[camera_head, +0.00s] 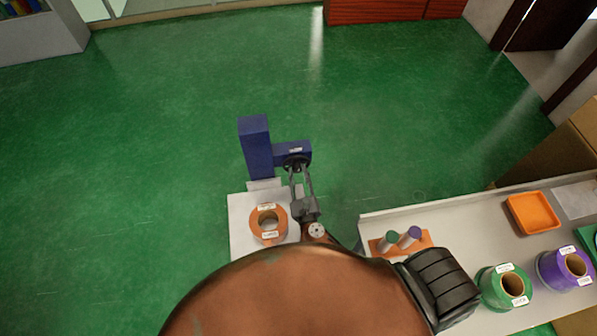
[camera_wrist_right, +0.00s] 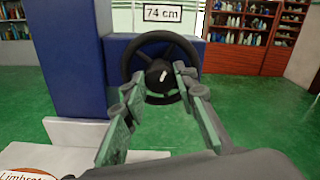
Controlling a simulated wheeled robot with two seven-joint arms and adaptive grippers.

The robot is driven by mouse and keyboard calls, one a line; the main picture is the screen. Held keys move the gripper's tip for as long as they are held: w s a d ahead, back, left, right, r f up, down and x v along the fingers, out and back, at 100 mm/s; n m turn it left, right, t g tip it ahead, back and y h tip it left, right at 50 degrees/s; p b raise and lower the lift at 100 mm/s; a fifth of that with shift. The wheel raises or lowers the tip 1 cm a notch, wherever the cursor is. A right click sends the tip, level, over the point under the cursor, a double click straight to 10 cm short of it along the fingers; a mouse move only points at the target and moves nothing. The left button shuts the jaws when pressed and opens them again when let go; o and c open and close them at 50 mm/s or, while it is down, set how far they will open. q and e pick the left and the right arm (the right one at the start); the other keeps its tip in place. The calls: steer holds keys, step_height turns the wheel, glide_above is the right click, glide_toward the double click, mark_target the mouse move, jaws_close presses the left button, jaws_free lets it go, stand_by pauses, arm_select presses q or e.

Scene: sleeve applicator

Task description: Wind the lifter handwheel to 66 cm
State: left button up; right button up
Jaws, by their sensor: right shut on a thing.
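The lifter handwheel (camera_wrist_right: 152,42) is a dark wheel on the blue lifter (camera_wrist_right: 73,60), facing me in the right wrist view. It also shows in the head view (camera_head: 293,161) at the end of the lifter's side arm. A label (camera_wrist_right: 162,14) above the wheel reads 74 cm. My right gripper (camera_wrist_right: 158,78) is shut on the handwheel, its fingertips on either side of the hub area. The exact contact is partly hidden by the fingers. My right gripper also shows in the head view (camera_head: 302,174). My left gripper is not in view.
An orange roll (camera_head: 283,222) sits on the lifter's white platform (camera_head: 238,205). A white table (camera_head: 458,208) at the right holds an orange tray (camera_head: 534,213), a green roll (camera_head: 491,292) and a purple roll (camera_head: 551,273). Green floor around the lifter's far side is clear.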

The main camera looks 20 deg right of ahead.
stand_by(0.4)
steer(key=o, duration=1.2)
steer(key=shift+c, duration=0.2)
steer(key=shift+s, duration=0.1)
steer(key=v, duration=1.1)
steer(key=shift+s, duration=0.4)
steer(key=shift+a, duration=0.1)
